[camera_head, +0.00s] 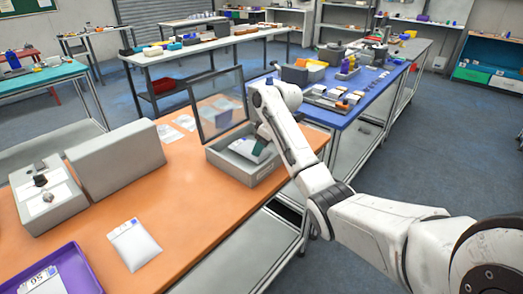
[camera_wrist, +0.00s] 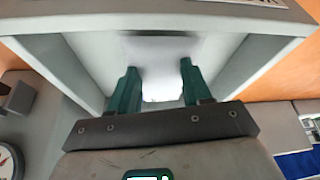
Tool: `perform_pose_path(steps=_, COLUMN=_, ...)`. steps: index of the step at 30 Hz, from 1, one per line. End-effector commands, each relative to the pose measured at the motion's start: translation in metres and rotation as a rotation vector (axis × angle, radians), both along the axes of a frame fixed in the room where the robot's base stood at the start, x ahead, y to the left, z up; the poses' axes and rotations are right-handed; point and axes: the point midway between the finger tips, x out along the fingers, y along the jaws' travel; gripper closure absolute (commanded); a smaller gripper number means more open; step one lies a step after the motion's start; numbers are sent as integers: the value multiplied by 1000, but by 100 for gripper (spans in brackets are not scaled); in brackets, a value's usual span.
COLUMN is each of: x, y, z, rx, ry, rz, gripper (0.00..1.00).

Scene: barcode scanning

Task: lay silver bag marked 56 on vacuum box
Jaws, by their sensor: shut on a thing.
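The grey vacuum box (camera_head: 228,168) stands on the orange table with its framed clear lid (camera_head: 217,103) raised. My gripper (camera_head: 259,147) is low inside the box, seen at the end of the white arm. It is shut on a pale silver bag (camera_head: 243,147), which lies within the box walls. In the wrist view, the green fingers of my gripper (camera_wrist: 158,80) reach into the box (camera_wrist: 62,68), with the whitish bag (camera_wrist: 160,52) at and beyond their tips. The number on this bag is not readable. The fingers hide part of it.
Another white-silver bag (camera_head: 135,244) lies on the orange table (camera_head: 185,225). A purple tray (camera_head: 78,268) at the lower left holds a marked white item (camera_head: 42,282). A grey box (camera_head: 116,160) and a device with a dial (camera_head: 47,195) stand left of the vacuum box.

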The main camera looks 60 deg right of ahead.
Motion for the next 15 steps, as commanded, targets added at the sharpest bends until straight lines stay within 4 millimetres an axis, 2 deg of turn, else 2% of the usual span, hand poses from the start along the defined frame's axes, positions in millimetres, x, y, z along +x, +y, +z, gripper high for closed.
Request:
perform_pose_path(steps=5, x=-1, y=0, z=-17, rx=0, ry=1, rz=-1, gripper=94)
perform_pose_path(steps=15, x=-1, y=0, z=-20, rx=0, ry=0, rz=0, gripper=94)
